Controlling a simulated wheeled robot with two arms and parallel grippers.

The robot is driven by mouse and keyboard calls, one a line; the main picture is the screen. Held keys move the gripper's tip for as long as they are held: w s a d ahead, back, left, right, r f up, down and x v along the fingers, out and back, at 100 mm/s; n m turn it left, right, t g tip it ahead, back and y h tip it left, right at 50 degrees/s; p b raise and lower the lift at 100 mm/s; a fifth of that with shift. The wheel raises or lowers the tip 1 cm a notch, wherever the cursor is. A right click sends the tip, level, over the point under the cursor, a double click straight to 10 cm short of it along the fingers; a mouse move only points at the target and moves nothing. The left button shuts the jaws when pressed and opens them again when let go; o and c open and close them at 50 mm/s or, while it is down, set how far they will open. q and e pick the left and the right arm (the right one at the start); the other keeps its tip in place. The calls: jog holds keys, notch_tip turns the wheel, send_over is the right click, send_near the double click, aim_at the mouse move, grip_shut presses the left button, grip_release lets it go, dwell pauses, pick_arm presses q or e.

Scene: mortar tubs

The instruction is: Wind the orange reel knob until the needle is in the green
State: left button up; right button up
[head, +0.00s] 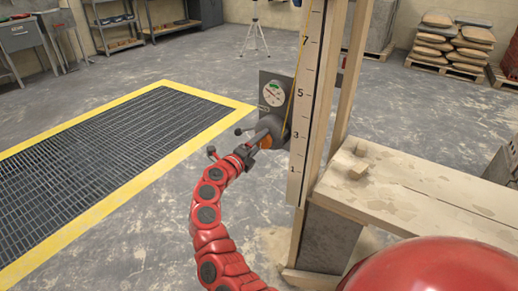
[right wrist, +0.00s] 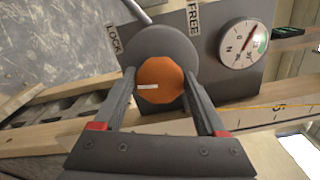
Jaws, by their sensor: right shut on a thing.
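The orange reel knob (right wrist: 160,80) is a faceted disc with a small white mark, in front of a dark grey reel (right wrist: 163,42). My right gripper (right wrist: 159,76) has one finger on each side of the knob and is shut on it. In the head view the knob (head: 266,142) is partly hidden by my right gripper (head: 256,140). The round white gauge (right wrist: 243,44) is beside the reel, with a green band at its right edge. Its needle is too small to read surely; it seems to lean toward the upper right. The gauge also shows in the head view (head: 272,93). My left gripper is not in view.
A grey lever (right wrist: 139,12) lies between the LOCK and FREE labels. A tall numbered scale board (head: 305,100) stands just right of the reel. A wooden bench (head: 420,205) is to its right. A yellow-edged floor grate (head: 100,165) lies left.

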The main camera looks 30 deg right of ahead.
jog(key=shift+m+b, duration=0.6)
jog(key=shift+m, duration=0.3)
jog(key=o, duration=1.3)
jog(key=shift+a, duration=0.1)
jog(key=p+v, duration=0.1)
jog(key=v, duration=1.6)
jog(key=shift+a+p, duration=0.1)
jog(key=shift+p, duration=0.3)
